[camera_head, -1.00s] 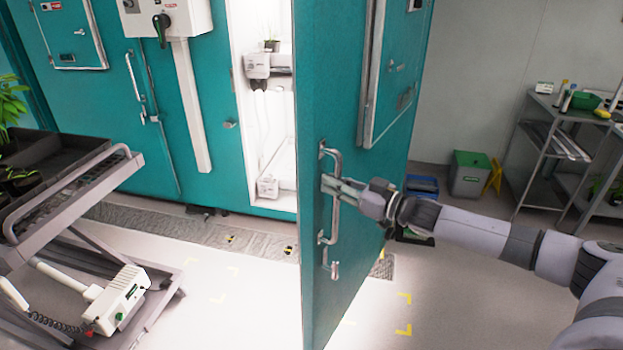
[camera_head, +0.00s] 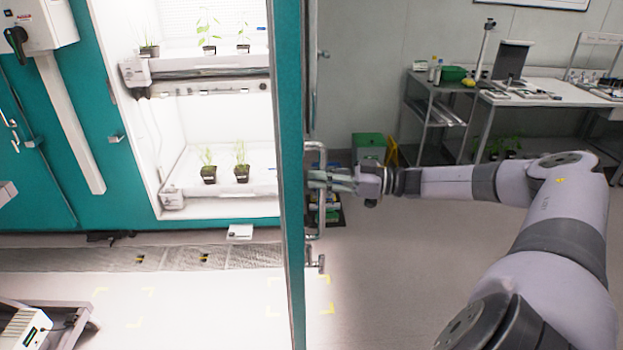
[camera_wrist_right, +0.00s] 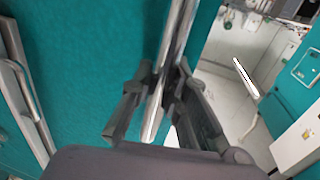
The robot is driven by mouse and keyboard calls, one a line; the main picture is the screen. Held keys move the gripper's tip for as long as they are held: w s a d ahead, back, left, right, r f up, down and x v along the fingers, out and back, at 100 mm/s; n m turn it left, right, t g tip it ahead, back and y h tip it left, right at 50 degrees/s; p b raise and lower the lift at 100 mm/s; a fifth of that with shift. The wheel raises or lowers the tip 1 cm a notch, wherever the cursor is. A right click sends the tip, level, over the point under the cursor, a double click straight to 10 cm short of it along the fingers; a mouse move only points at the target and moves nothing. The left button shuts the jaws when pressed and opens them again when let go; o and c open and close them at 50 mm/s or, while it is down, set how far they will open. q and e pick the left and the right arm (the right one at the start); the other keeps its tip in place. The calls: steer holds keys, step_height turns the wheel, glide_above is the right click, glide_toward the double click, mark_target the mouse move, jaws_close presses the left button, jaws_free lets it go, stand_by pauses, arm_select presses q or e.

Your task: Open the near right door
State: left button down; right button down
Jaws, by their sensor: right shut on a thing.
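The teal door (camera_head: 291,180) stands swung out from its chamber and shows nearly edge-on in the head view. Its vertical metal handle (camera_head: 320,200) is on the right-hand face. My right gripper (camera_head: 322,179) is at the upper part of that handle. In the right wrist view the fingers (camera_wrist_right: 157,100) are closed around the handle bar (camera_wrist_right: 172,60), with the teal door face (camera_wrist_right: 90,60) beside it. The lit chamber (camera_head: 185,120) is open to view behind the door. My left gripper is not in view.
Shelves inside the chamber hold several potted seedlings (camera_head: 239,164). A green-lidded bin (camera_head: 369,148), a grey rack (camera_head: 440,120) and a white bench (camera_head: 550,92) stand at the back right. A cart's edge (camera_head: 40,325) shows at lower left. The floor (camera_head: 400,260) between is clear.

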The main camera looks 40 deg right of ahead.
stand_by(0.3)
steer(key=c, duration=1.5)
jaws_free()
steer(key=shift+s+r, duration=0.1)
steer(key=shift+c, duration=0.2)
steer(key=v, duration=1.2)
